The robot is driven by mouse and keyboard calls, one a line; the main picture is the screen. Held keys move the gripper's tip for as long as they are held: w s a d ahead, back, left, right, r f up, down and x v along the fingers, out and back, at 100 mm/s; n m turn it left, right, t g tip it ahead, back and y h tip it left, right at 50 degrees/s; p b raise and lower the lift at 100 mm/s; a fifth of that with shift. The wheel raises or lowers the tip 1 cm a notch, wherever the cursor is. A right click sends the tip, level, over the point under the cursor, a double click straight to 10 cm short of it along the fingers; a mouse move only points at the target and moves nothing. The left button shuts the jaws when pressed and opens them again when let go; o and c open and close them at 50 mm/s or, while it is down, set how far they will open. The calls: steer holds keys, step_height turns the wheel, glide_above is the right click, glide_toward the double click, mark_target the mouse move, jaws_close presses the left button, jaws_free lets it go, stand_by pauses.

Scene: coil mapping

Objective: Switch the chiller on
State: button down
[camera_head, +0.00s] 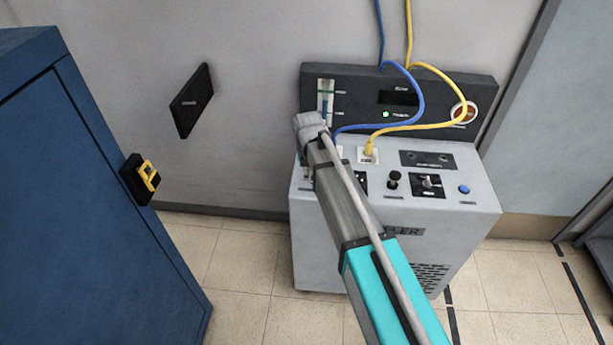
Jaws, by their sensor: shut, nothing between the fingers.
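The chiller (325,268) is a light grey box standing against the wall, its front label partly covered by my arm. Its sloping top carries a black knob (393,180), a dark plate with a small switch (428,184) and a blue button (463,189). Another dark plate shows partly beside my arm. A dark panel (460,83) rises behind the top, with a lit green lamp (386,114), a small dark display (398,97) and a round orange-red part. My arm reaches over the chiller's left side; its grey end hides some controls. My gripper's fingers do not show.
A blue hose (422,100) and a yellow hose (451,77) hang in front of the panel. A blue cabinet (75,190) with a black and yellow fitting (143,178) stands at left. A black wall plate (191,101) lies between. Tiled floor (235,250) is clear there.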

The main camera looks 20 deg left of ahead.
mark_target(304, 192)
steer(key=shift+a+n, duration=0.6)
steer(key=shift+a, duration=0.15)
steer(key=f+b, duration=1)
steer(key=shift+w+a, duration=0.1)
steer(key=shift+w, duration=0.3)
steer(key=shift+w+a+r+p, duration=0.15)
steer(key=shift+w+r+p, duration=0.15)
steer(key=shift+w, duration=0.3)
steer(key=shift+w+a+r+p, duration=0.1)
steer(key=shift+w+r+p, duration=0.25)
steer(key=shift+w, duration=0.25)
steer(key=shift+w+a+r+p, duration=0.15)
steer(key=shift+w+r+p, duration=0.15)
steer(key=shift+w, duration=0.3)
steer(key=shift+d, duration=0.1)
